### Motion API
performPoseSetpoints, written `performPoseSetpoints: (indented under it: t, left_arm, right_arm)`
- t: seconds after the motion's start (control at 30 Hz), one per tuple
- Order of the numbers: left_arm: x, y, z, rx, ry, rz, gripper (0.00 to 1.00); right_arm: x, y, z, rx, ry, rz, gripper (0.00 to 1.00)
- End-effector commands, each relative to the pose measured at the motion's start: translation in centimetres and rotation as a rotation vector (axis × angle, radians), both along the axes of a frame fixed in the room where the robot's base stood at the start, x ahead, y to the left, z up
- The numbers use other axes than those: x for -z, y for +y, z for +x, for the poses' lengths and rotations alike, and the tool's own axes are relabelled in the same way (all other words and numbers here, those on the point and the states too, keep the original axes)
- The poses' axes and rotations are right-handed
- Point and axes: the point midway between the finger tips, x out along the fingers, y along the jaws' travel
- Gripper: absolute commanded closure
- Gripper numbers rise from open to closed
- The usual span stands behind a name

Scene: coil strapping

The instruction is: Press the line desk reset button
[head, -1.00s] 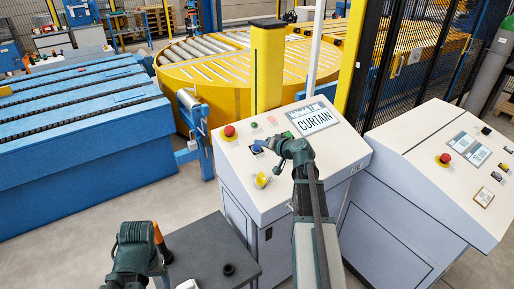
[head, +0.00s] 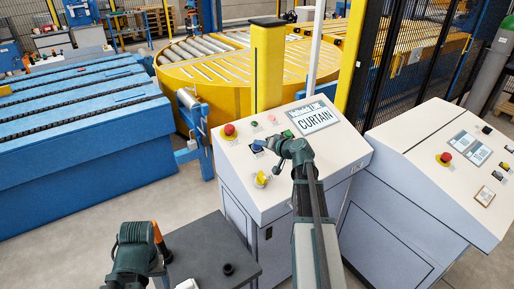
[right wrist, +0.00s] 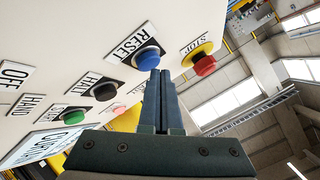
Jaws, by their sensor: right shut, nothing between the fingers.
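The line desk (head: 320,180) has a sloped white top with several buttons. The blue reset button (right wrist: 147,56), labelled RESET, shows large in the right wrist view; in the head view it shows small (head: 257,146) beside my right gripper. My right gripper (head: 266,144) is shut and empty. In the right wrist view its fingertips (right wrist: 160,73) are at the lower edge of the blue button; I cannot tell whether they touch it. My left gripper (head: 150,276) is low at the left by a grey stand, and its fingers are not clear.
A red STOP button (right wrist: 204,64) sits beside the reset button, and black (right wrist: 105,91) and green (right wrist: 76,116) buttons lie on the other side. A yellow knob (head: 261,180) is nearer on the desk. A second desk (head: 440,180) stands at right.

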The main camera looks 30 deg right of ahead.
Motion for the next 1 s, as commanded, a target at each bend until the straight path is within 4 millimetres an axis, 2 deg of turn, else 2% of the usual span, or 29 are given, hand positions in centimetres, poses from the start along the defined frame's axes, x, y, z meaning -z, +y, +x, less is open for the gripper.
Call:
performPoseSetpoints:
  t: [1.0]
  left_arm:
    - [0.72, 0.00, 0.00, 0.000, 0.000, 0.000, 0.24]
  right_arm:
    - [0.73, 0.04, 0.29, 0.000, 0.000, 0.000, 1.00]
